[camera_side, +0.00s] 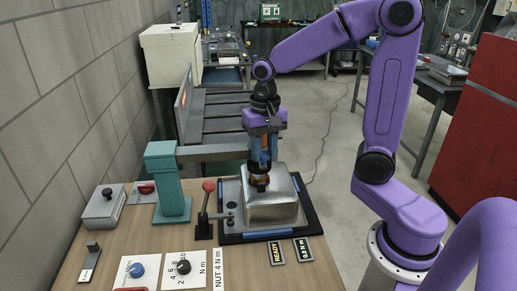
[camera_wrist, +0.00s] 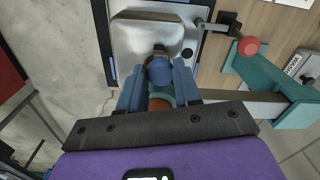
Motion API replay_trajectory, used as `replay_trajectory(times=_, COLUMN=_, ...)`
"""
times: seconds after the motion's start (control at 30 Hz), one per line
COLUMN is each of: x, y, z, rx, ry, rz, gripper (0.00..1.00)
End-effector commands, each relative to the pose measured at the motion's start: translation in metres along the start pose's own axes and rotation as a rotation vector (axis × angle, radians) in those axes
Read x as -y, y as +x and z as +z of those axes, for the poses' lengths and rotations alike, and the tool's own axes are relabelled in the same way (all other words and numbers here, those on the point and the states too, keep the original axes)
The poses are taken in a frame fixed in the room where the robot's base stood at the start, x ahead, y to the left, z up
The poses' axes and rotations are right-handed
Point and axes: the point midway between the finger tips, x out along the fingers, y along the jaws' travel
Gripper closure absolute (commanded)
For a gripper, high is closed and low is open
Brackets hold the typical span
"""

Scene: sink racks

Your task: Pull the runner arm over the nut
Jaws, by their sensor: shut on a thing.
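The runner arm is a grey beam (camera_side: 213,152) reaching right from a teal post (camera_side: 168,180). Its tool end, a blue and orange spindle (camera_side: 258,175), hangs above the metal block (camera_side: 270,210). My gripper (camera_side: 263,160) is shut on the spindle from above. In the wrist view, my gripper's blue fingers (camera_wrist: 158,88) stand on both sides of the round blue part (camera_wrist: 160,70). A small dark fitting (camera_side: 262,188) shows at the block's top, just below the spindle. I cannot tell whether they touch, and the nut itself is not clearly visible.
A lever with a red ball (camera_side: 208,186) stands left of the block, which sits on a dark-edged tray (camera_side: 226,238). A dial panel (camera_side: 184,268), a READY sign (camera_side: 276,253) and a "0.0 N m" display (camera_side: 302,249) lie in front. A wall runs along the left.

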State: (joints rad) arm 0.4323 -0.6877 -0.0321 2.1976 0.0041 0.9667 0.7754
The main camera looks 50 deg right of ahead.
Motion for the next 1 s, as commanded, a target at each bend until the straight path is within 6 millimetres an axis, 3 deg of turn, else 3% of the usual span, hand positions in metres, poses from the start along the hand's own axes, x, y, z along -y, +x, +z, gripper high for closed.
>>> replay_trajectory(times=0.1, x=-0.006, y=-0.001, z=0.000, rx=0.003, ry=0.004, rz=0.013, gripper=1.00)
replay_trajectory(times=0.13, x=-0.006, y=-0.001, z=-0.001, rx=0.003, ry=0.004, rz=0.013, gripper=0.61)
replay_trajectory(times=0.2, x=-0.006, y=-0.001, z=0.000, rx=0.004, ry=0.005, rz=0.014, gripper=0.42)
replay_trajectory(times=0.63, x=-0.002, y=-0.009, z=0.000, rx=0.001, ry=0.002, rz=0.007, gripper=0.42)
replay_trajectory(times=1.0, x=-0.002, y=-0.080, z=-0.001, rx=-0.001, ry=0.003, rz=0.006, gripper=0.42)
